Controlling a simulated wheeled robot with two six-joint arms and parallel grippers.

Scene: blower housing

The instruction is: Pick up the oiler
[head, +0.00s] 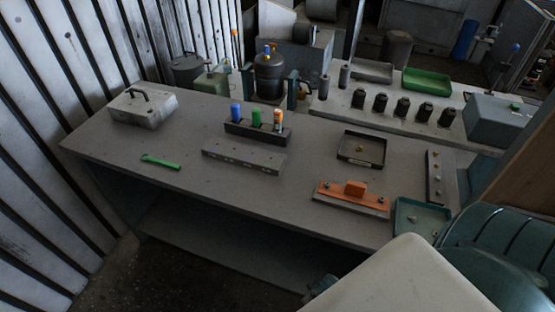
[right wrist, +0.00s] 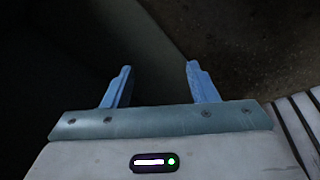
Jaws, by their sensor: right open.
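No thing in the head view can be clearly told as the oiler. The nearest candidates are the blue (head: 236,112), green (head: 256,118) and orange-and-white (head: 278,119) upright bottles, side by side in a dark rack (head: 258,136) on the bench. My right gripper (right wrist: 160,84) shows in the right wrist view with its two blue fingers spread apart and nothing between them. Dark floor lies beyond the fingers, and none of the bottles shows there. My left gripper is in neither view.
The grey bench (head: 215,190) also carries a metal case (head: 142,109), green wrench (head: 160,161), metal bar (head: 243,158), black tray (head: 361,149), orange-topped block (head: 352,196) and green tray (head: 418,218). A back bench holds several dark jars (head: 380,103). The bench's front left is mostly clear.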

